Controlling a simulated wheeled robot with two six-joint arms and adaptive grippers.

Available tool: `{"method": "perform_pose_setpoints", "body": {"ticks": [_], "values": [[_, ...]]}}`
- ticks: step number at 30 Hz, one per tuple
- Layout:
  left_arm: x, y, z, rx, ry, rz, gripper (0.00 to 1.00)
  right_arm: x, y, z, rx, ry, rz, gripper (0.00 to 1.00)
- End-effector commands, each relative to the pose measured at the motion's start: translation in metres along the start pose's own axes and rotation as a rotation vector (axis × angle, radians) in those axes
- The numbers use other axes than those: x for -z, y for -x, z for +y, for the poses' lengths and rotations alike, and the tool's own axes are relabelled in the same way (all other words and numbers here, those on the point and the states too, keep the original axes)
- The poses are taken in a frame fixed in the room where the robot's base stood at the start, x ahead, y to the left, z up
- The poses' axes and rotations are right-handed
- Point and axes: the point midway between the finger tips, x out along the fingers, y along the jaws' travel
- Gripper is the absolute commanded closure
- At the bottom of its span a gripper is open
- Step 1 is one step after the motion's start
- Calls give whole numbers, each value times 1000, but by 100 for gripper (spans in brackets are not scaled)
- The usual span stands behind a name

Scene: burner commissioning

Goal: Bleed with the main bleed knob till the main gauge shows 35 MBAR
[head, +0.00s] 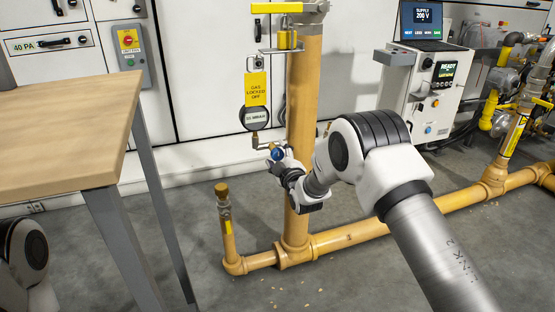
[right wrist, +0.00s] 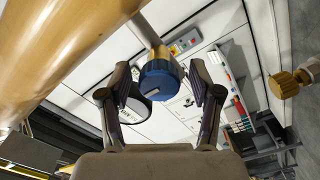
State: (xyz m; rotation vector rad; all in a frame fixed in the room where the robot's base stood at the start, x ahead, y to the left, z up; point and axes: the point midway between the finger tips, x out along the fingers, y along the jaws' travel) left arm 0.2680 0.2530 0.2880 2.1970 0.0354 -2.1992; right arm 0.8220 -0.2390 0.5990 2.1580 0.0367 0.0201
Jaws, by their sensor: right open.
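The main bleed knob is a blue cap (head: 276,153) on a short brass branch beside the vertical yellow pipe, below the gauge. In the right wrist view the blue knob (right wrist: 160,76) sits between the two fingers of my right gripper (right wrist: 160,94). The fingers are open, with a gap on each side of the knob. In the head view my right gripper (head: 284,166) is right at the knob and partly covers it. The main gauge (head: 256,117) is a round dark dial with a pale display reading in MBAR; its digits are too small to read surely. My left gripper is out of view.
A yellow "GAS LOCKED OFF" tag (head: 256,88) hangs above the gauge. The vertical yellow pipe (head: 303,100) stands close to my right gripper. A capped pipe stub (head: 225,215) rises at the lower left. A wooden table (head: 70,130) fills the left.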

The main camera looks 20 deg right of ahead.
Motion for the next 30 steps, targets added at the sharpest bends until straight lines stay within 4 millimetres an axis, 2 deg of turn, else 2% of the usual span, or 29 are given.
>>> {"method": "perform_pose_setpoints", "body": {"ticks": [6, 7, 9, 11, 12, 23, 30], "values": [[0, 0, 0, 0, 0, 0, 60, 0, -1, 0, 1, 0, -1, 36], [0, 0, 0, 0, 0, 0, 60, 0, -1, 0, 1, 0, -1, 43], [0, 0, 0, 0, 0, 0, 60, 0, -1, 0, 1, 0, -1, 68], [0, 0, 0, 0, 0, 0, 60, 0, -1, 0, 1, 0, -1, 89], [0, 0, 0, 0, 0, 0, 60, 0, -1, 0, 1, 0, -1, 97], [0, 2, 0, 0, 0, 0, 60, 1, -1, 1, 1, -25, 0, 97], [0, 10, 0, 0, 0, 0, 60, 1, -1, 2, 1, -129, 0, 97]]}}
